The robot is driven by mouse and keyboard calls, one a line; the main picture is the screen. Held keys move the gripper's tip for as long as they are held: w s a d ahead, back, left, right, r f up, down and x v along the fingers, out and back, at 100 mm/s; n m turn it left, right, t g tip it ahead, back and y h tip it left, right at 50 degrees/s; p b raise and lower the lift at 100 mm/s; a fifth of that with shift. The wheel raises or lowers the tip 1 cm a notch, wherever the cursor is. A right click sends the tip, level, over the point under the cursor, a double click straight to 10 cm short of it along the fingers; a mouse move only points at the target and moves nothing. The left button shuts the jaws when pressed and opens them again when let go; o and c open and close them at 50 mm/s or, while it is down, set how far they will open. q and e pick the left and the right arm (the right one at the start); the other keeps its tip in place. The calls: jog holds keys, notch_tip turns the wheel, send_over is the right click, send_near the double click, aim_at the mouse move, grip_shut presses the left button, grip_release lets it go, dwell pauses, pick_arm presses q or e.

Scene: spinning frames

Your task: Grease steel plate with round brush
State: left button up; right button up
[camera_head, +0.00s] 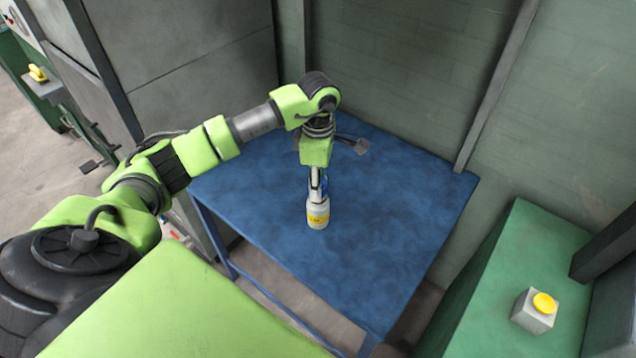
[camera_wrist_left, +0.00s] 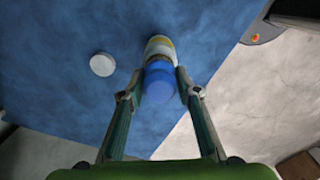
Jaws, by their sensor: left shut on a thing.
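My left gripper (camera_head: 317,185) points down over the blue table and is shut on a bottle (camera_head: 318,214). The bottle is white with a yellow label. In the left wrist view the bottle (camera_wrist_left: 160,48) shows a blue cap between the two fingers (camera_wrist_left: 158,82). I cannot tell whether its base touches the table. A dark, stick-like thing with a grey-brown end (camera_head: 361,146) shows just right of my gripper; I cannot tell if it is the round brush. No steel plate can be made out. My right gripper is not in view.
The blue table (camera_head: 410,210) stands in a corner between grey panels and a green wall; its right part is bare. A white round disc (camera_wrist_left: 102,64) lies on blue in the left wrist view. A green cabinet with a yellow button box (camera_head: 537,310) stands at right.

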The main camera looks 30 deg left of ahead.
pick_arm(q)
jog(key=shift+r+p, duration=0.6)
jog(key=shift+r, duration=0.35)
jog(key=shift+r+p, duration=1.3)
jog(key=shift+r, duration=1.25)
jog(key=shift+d+m, duration=0.2)
jog(key=shift+m, duration=0.1)
jog(key=s+d+r+m+b, duration=0.1)
jog(key=s+d+m+b, duration=0.2)
jog(key=s+d+m, duration=0.3)
jog(key=s+d+r+m+b, duration=0.1)
jog(key=s+d+m+b, duration=0.2)
jog(key=s+d+m, duration=0.4)
jog(key=s+m, duration=0.1)
jog(key=m, duration=0.8)
jog(key=shift+s, duration=0.4)
